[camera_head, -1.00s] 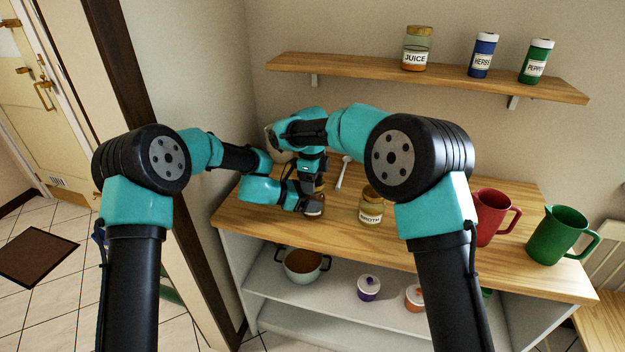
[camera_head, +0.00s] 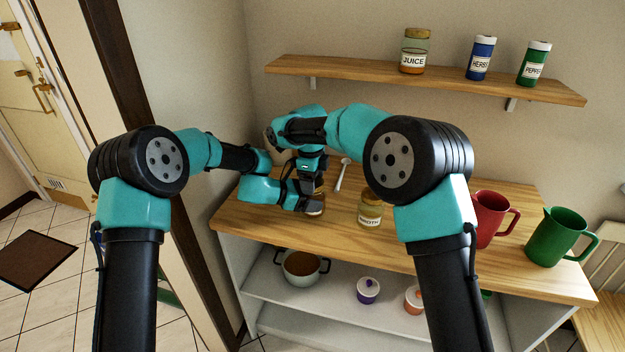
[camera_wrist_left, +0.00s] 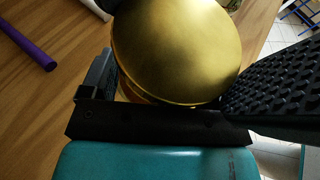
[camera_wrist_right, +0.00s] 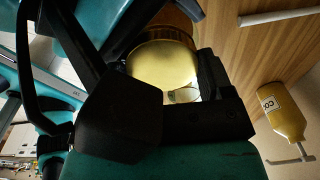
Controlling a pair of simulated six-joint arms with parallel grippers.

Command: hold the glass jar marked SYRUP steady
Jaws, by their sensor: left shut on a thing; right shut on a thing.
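A jar with a gold lid (camera_wrist_left: 178,50) is between the black fingers of my left gripper (camera_wrist_left: 165,90), which is shut on it. The gold lid also shows in the right wrist view (camera_wrist_right: 162,66), between the fingers of my right gripper (camera_wrist_right: 168,80), shut on it from above. In the head view a small part of the jar (camera_head: 315,204) shows under my two wrists, on the wooden worktop. Its label is hidden, so I cannot read SYRUP. Whether the lid is loose or tight cannot be told.
A BROTH jar (camera_head: 371,209) stands right of the grippers, with a spoon (camera_head: 343,173) behind. Red (camera_head: 490,218) and green (camera_head: 558,237) jugs stand further right. A pot (camera_head: 301,268) sits on the shelf below. A yellow bottle (camera_wrist_right: 284,112) shows in the right wrist view.

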